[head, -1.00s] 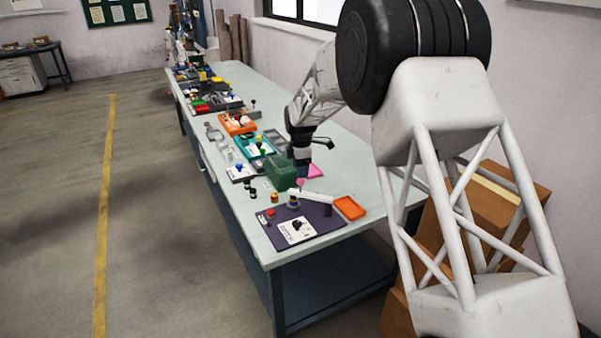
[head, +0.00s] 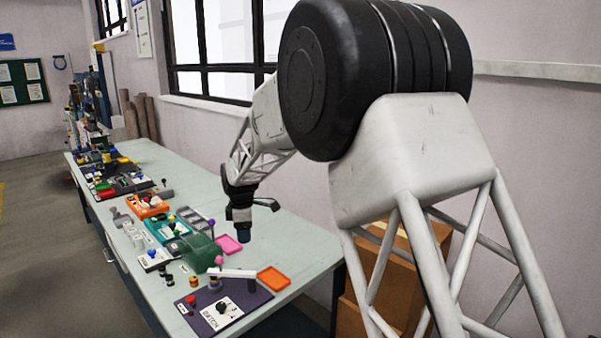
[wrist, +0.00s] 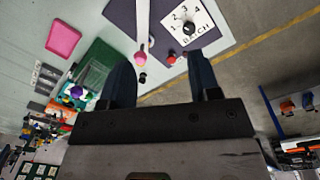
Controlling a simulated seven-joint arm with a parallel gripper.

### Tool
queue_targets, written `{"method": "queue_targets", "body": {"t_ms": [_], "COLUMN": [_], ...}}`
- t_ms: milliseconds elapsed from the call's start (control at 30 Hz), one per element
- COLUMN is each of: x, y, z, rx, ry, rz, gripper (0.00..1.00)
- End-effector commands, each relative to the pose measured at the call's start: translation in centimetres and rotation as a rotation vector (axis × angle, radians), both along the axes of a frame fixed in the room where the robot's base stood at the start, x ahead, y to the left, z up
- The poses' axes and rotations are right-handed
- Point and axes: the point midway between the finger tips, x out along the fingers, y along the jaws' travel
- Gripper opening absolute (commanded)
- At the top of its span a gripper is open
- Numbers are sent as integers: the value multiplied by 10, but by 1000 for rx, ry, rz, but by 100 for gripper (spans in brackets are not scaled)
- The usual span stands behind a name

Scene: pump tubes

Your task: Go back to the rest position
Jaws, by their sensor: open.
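My gripper (head: 243,234) hangs over the workbench (head: 300,248), fingers pointing down, to the right of a green translucent box (head: 202,254). In the wrist view my gripper (wrist: 163,75) shows two dark fingers spread apart, with nothing held between them. A dark board (head: 228,306) with a white dial plate marked BATCH (wrist: 190,27) lies at the near end of the bench. A white arm with a pink knob (wrist: 141,57) crosses this board.
An orange tray (head: 273,279) and a pink tray (head: 230,245) lie on the bench near my gripper. Several coloured stations line the bench's left side. Cardboard boxes (head: 375,320) stand beyond its right end. The bench's right rear is clear, below the window (head: 225,45).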

Motion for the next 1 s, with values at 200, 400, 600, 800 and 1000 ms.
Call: {"method": "queue_targets", "body": {"t_ms": [200, 400, 600, 800, 1000], "x": [-32, -65, -102, -142, -185], "y": [-52, -97, -140, -179, -216], "z": [38, 66, 90, 109, 123], "rx": [13, 25, 39, 54, 71], "ry": [-17, -29, -42, -55, -67], "rz": [-169, -326, -482, -636, -792], "gripper": [57, 57, 57, 57, 57]}}
